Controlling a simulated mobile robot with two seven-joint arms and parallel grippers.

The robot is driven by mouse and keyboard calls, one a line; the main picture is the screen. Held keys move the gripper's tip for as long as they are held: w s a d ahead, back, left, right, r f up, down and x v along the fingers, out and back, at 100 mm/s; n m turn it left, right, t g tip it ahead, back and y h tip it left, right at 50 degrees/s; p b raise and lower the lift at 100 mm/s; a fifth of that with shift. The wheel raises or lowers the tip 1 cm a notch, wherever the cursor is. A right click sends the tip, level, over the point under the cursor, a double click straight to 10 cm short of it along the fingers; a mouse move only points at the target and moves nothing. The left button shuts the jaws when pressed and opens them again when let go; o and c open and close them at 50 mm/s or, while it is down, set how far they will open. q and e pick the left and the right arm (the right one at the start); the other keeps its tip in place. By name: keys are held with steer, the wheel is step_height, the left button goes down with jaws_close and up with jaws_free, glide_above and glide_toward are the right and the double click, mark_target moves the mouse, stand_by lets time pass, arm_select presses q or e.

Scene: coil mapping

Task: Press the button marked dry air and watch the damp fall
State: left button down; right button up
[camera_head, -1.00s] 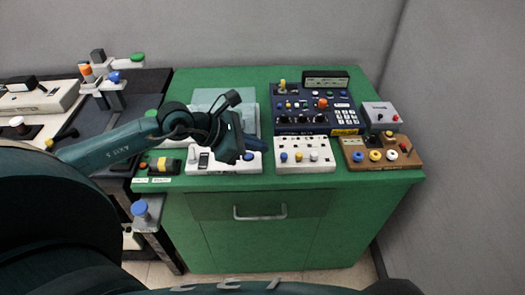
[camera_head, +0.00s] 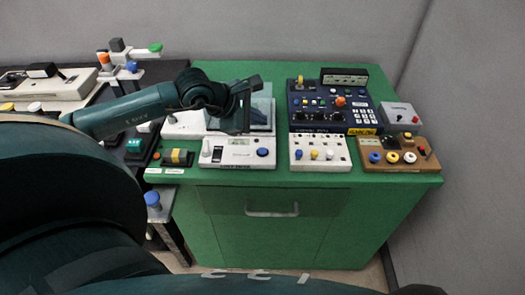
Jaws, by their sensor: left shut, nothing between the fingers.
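No button marking is legible at this size, so I cannot tell which one reads dry air. My left gripper (camera_head: 241,128) is shut and empty, above the rear part of the green cabinet top. It hangs in front of a clear-covered white unit (camera_head: 185,126) and hides part of it. Just in front of the gripper lies a white box (camera_head: 238,153) with a grey lever, a small dark window and a blue knob (camera_head: 262,152). I cannot tell whether the gripper touches anything. My right gripper is not in view.
Right of the white box stand a white three-knob box (camera_head: 320,141), a dark blue control panel (camera_head: 307,117), a brown box (camera_head: 422,158) with coloured knobs, and a small grey box (camera_head: 400,107). A black-and-yellow item (camera_head: 177,157) lies at left. The cabinet's front strip (camera_head: 300,181) is clear.

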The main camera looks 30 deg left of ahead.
arm_select(q)
steer(key=b, duration=0.4)
glide_above(259, 153)
step_height(259, 153, down, 6)
steer(key=shift+a+f, duration=0.1)
steer(key=shift+f, duration=0.15)
steer(key=shift+f+b, duration=0.5)
steer(key=shift+f, duration=0.05)
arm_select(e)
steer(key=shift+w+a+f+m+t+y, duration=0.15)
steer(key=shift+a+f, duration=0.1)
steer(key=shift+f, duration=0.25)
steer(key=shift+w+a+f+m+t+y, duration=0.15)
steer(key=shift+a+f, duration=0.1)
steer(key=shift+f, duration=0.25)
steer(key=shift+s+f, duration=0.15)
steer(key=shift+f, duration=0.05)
arm_select(q)
steer(key=shift+f+b, duration=0.4)
steer(key=shift+b, duration=0.25)
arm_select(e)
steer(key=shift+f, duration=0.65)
